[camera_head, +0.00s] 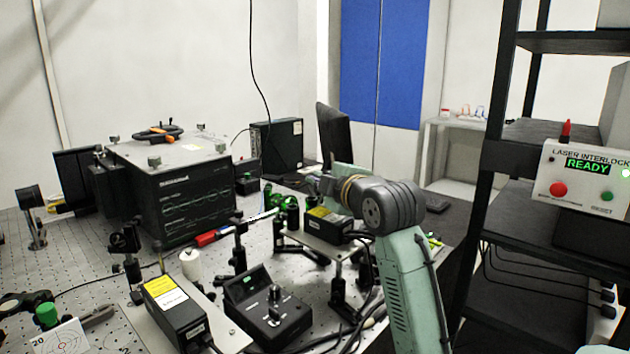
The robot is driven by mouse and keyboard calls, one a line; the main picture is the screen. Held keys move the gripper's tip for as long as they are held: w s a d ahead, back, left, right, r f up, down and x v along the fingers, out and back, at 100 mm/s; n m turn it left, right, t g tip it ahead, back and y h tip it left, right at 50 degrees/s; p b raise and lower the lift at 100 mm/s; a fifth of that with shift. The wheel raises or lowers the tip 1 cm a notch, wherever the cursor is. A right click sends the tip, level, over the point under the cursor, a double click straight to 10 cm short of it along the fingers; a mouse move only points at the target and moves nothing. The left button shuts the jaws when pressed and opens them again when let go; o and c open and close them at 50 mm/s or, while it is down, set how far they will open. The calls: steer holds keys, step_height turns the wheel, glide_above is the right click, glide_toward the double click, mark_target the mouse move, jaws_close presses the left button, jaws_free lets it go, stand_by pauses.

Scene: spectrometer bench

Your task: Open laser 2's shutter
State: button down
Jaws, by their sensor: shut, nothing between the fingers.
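Two black laser boxes with yellow and white labels stand on metal plates on the bench. One laser (176,312) is at the front left, the other laser (328,222) farther back near the middle. No readable number tells which is laser 2, and I cannot make out a shutter on either. My arm reaches in from the lower right, and its grey wrist is beside and above the farther laser. My gripper (316,184) is small and partly hidden at the wrist's left end, just above and behind that laser. It looks shut, with nothing seen in it.
A black control box (268,312) with a knob stands between the lasers. Optic posts and cables crowd the bench (60,262). A large black instrument (185,195) is at the back left. A laser interlock box (585,180) reading READY is on the right rack.

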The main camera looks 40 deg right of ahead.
steer(key=shift+w+d+f+m, duration=0.1)
steer(key=shift+d+f+m, duration=0.25)
steer(key=shift+d+m, duration=0.35)
steer(key=shift+d, duration=0.1)
stand_by(1.1)
steer(key=shift+w+a+r, duration=0.2)
steer(key=shift+w+r, duration=0.1)
steer(key=shift+w, duration=0.05)
steer(key=shift+w+a+r+y+p, duration=0.4)
steer(key=shift+w+a+r+p, duration=0.4)
steer(key=shift+w+r+p, duration=0.25)
steer(key=d+r+b+v, duration=0.1)
steer(key=b+v, duration=0.2)
steer(key=v, duration=0.7)
steer(key=shift+r, duration=0.1)
